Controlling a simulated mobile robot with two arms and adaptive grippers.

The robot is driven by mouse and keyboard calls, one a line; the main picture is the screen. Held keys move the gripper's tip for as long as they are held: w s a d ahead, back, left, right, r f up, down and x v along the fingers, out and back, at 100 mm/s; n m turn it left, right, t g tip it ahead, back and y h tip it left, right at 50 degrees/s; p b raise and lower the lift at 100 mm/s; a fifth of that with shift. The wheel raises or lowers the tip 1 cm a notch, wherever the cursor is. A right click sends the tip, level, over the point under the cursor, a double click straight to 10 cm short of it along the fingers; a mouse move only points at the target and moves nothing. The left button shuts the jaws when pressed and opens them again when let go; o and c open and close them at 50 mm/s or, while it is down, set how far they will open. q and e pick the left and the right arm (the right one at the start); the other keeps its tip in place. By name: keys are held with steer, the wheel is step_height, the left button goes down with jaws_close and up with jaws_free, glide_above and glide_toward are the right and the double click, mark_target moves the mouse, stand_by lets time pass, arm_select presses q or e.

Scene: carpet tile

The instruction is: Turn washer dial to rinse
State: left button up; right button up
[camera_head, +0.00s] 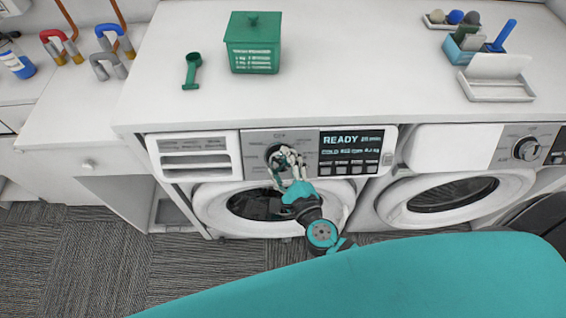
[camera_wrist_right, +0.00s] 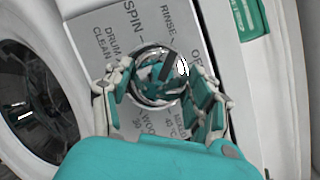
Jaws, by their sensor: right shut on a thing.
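The washer dial (camera_wrist_right: 160,78) is a round chrome knob on a grey panel. In the right wrist view the panel shows the words SPIN, RINSE, DRUM CLEAN and others around it. My right gripper (camera_wrist_right: 165,95) has its two fingers on either side of the dial and is shut on it. In the head view the dial (camera_head: 277,152) is partly covered by my right gripper (camera_head: 288,163). I cannot read where the dial points. The washer (camera_head: 265,200) has a display (camera_head: 350,140) reading READY. My left gripper is not in view.
A second machine (camera_head: 440,195) with its own dial stands to the right. A green box (camera_head: 253,45), a green scoop (camera_head: 192,70) and a blue caddy (camera_head: 470,45) are on the white countertop (camera_head: 350,60) above. The round washer door (camera_wrist_right: 38,105) sits below the panel.

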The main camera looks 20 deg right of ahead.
steer(key=o, duration=1.2)
steer(key=shift+c, duration=0.2)
steer(key=s+r, duration=0.1)
steer(key=s, duration=1)
steer(key=shift+s+d+r, duration=0.35)
steer(key=shift+s+d, duration=0.05)
